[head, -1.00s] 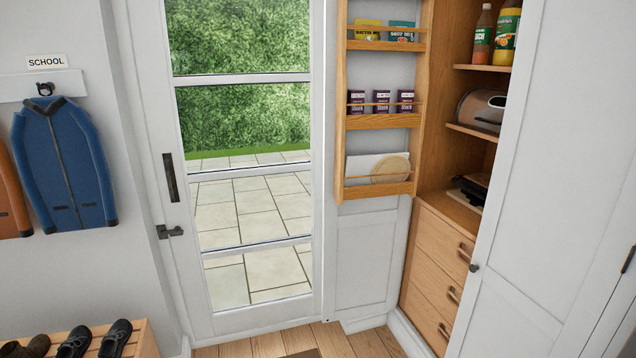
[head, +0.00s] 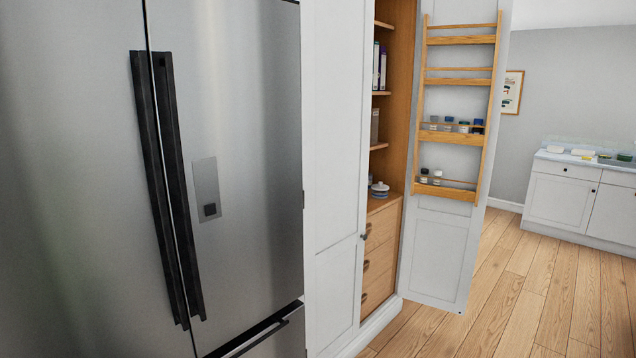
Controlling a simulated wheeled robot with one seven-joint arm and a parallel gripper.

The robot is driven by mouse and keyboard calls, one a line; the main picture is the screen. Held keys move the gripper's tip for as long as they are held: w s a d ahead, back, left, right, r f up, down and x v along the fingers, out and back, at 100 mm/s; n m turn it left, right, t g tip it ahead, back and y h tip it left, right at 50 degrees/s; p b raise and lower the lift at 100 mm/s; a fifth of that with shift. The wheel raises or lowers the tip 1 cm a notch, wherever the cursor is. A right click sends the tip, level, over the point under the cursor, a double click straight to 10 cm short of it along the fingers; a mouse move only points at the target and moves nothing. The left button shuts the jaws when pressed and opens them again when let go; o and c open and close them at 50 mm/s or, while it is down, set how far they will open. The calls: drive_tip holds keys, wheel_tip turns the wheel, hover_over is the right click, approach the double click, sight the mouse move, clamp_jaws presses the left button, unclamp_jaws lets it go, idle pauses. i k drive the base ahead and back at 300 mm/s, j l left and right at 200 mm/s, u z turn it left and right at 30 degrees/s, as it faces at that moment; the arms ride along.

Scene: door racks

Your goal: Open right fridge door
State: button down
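The stainless steel fridge fills the left of the head view. Its right door (head: 252,120) is shut and carries a long black vertical handle (head: 178,185) along its left edge. A freezer drawer (head: 270,340) with a dark bar handle lies below. My gripper is not in this view.
Right of the fridge stands a white larder cupboard (head: 333,180) with wooden shelves and drawers. Its open door (head: 437,255), with wooden racks, sticks out into the room. Wooden floor (head: 520,290) is clear at right, before a white cabinet (head: 565,195).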

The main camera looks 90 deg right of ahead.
sight(225, 77)
drive_tip(key=z, duration=2.55)
